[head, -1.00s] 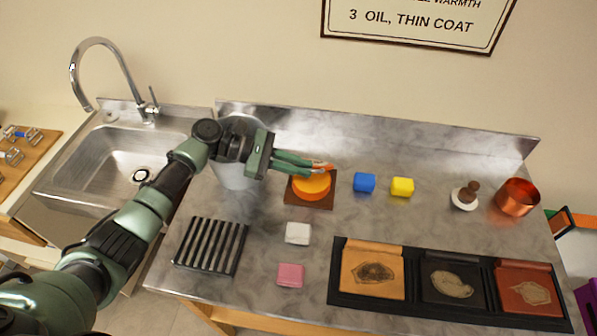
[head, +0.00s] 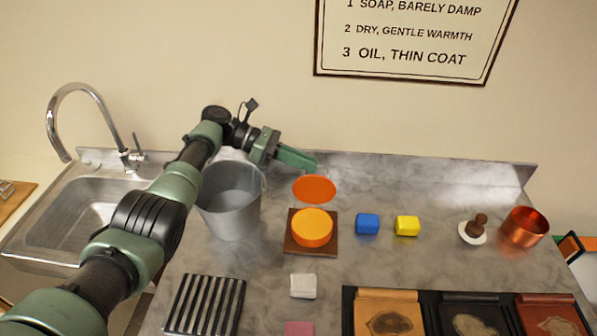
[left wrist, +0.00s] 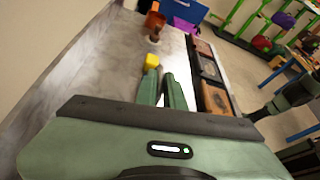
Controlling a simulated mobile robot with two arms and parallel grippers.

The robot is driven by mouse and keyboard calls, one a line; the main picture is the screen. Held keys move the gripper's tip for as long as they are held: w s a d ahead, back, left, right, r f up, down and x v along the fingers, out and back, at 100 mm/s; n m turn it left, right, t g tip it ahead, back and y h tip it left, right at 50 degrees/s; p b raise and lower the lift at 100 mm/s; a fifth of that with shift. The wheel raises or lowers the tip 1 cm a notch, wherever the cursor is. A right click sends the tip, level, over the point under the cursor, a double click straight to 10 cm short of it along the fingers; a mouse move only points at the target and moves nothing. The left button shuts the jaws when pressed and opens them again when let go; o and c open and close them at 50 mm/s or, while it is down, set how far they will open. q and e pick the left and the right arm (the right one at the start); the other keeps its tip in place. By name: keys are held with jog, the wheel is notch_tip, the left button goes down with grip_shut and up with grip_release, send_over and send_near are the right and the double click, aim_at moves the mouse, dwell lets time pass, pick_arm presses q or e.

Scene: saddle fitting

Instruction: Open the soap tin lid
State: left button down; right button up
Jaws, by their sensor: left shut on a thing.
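The soap tin is a round orange tin (head: 312,228) on a square brown board (head: 297,246) in the head view. Its top is off. The flat darker orange lid (head: 314,190) shows just behind the tin, apart from it. My left gripper (head: 314,164) is above and behind the tin, shut on the lid's far edge at its fingertips. In the left wrist view my left gripper (left wrist: 162,90) points along the counter, and I cannot make out the lid there.
A grey bucket (head: 232,205) stands left of the tin, under my left arm. A blue block (head: 367,224) and yellow block (head: 407,226) are to the right. A black slatted rack (head: 205,306) and white block (head: 303,286) are in front. A copper pot (head: 523,227) is far right.

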pick_arm(q)
jog(key=shift+w+f+b, duration=0.3)
jog(key=shift+w+f, duration=0.1)
jog(key=shift+w, duration=0.05)
jog(key=c, duration=1.8)
grip_release()
jog(key=shift+o, duration=1.4)
jog(key=shift+w, duration=0.2)
jog(key=b+v, duration=0.3)
jog(key=v, duration=0.4)
jog(key=shift+a+r, duration=0.2)
jog(key=shift+a, duration=0.15)
